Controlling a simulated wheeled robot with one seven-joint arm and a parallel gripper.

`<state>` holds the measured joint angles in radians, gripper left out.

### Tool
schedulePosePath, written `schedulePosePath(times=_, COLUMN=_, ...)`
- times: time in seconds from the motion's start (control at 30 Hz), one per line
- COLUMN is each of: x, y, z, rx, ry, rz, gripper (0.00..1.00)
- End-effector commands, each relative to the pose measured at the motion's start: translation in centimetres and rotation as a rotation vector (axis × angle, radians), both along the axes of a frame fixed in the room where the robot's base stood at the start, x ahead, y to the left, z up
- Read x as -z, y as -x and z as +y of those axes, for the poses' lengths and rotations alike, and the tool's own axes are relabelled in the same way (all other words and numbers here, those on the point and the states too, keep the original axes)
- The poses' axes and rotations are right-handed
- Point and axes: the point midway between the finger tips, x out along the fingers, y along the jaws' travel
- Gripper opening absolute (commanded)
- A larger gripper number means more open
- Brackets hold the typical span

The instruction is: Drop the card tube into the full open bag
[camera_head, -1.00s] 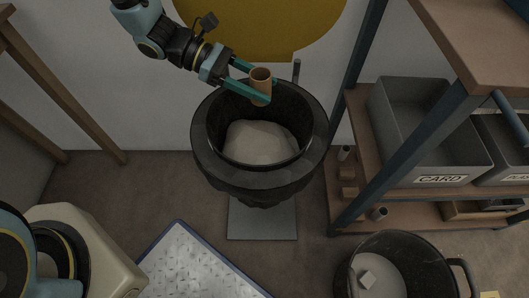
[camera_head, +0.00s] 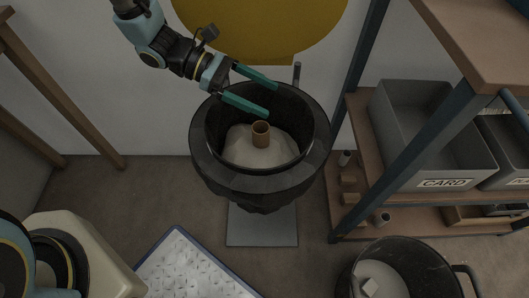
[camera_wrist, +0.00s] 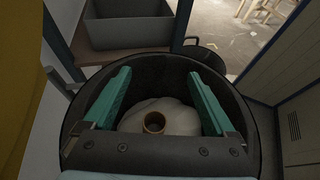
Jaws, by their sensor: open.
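The brown card tube (camera_head: 261,134) is inside the open black bag (camera_head: 203,157), upright against the pale fill (camera_head: 245,150). I cannot tell whether it rests on the fill or is still falling. My gripper (camera_head: 272,100) is open and empty above the bag's mouth, its two green fingers spread apart. In the wrist view the tube (camera_wrist: 154,123) shows between and beyond the open fingers, with its round open end towards the camera. The pale fill (camera_wrist: 181,116) lies around it.
A shelf unit with a grey bin labelled CARD (camera_head: 441,183) stands to the right. A black bucket (camera_head: 345,272) with pale contents is at the lower right. A white textured mat with a blue edge (camera_head: 187,262) lies at the front.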

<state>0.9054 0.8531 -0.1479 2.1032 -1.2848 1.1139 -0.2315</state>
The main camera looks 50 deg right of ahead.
Motion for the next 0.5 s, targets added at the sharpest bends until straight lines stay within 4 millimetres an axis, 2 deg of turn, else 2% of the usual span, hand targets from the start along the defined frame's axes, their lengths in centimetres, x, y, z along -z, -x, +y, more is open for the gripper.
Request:
schedulePosePath(times=0.17, x=-0.3, y=-0.8, z=0.3, rx=-0.001, ry=0.001, rz=-0.002, gripper=0.90)
schedulePosePath(times=0.5, x=-2.8, y=-6.3, z=2.4, rx=-0.005, ry=0.003, rz=-0.003, gripper=0.90)
